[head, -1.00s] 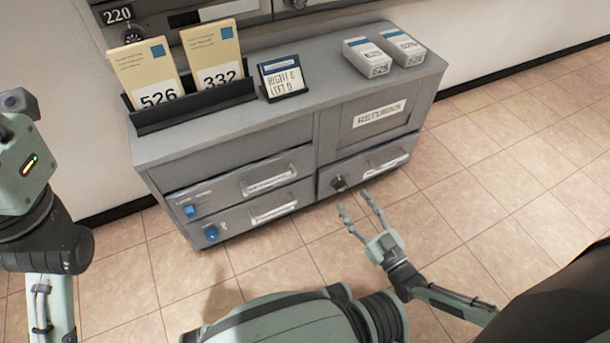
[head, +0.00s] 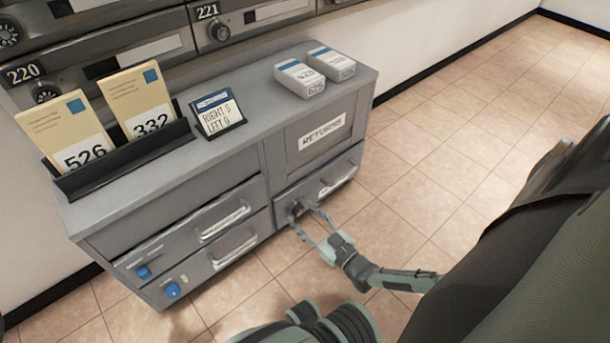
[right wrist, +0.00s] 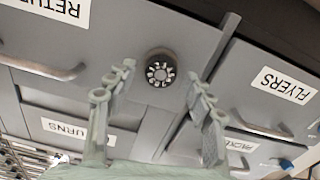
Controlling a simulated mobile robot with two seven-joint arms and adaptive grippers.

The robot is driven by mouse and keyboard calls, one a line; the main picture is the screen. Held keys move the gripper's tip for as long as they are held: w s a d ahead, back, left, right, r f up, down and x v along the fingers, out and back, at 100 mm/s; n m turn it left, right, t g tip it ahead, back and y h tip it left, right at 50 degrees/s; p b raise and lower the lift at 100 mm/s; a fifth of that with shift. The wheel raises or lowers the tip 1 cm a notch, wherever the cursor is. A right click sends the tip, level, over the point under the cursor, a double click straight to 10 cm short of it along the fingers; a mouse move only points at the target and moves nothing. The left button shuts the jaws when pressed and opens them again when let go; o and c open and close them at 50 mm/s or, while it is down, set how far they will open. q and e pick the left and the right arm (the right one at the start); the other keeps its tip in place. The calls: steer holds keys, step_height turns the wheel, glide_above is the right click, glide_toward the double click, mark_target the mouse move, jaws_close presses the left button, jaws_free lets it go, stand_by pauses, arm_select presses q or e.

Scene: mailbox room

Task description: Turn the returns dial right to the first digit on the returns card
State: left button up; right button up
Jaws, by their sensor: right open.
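The returns dial (head: 296,209) is a small dark knob on the front of the lower drawer under the RETURNS door. In the right wrist view the dial (right wrist: 160,70) has a dark rim and a pale notched face. My right gripper (head: 304,216) is open in front of it. In the wrist view the fingers (right wrist: 161,78) are spread to either side of the dial, with no clear contact. The returns card (head: 219,114) stands in a black holder on the cabinet top. It reads RIGHT and LEFT with digits too small to be sure of. My left gripper is out of view.
The grey cabinet (head: 150,185) carries a black rack (head: 125,160) with envelopes 526 and 332, and two small boxes (head: 300,78). Drawers with blue knobs (head: 173,291) are at left. Mailboxes (head: 110,50) line the wall. The floor (head: 450,150) at right is clear.

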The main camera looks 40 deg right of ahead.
steer(key=shift+c, duration=0.5)
steer(key=c, duration=1.1)
steer(key=shift+o, duration=0.2)
steer(key=shift+m, duration=0.4)
steer(key=m, duration=0.5)
steer(key=shift+m, duration=0.4)
steer(key=m, duration=0.6)
steer(key=shift+d+m, duration=0.1)
steer(key=shift+m, duration=0.3)
steer(key=o, duration=1.2)
steer(key=shift+c, duration=0.2)
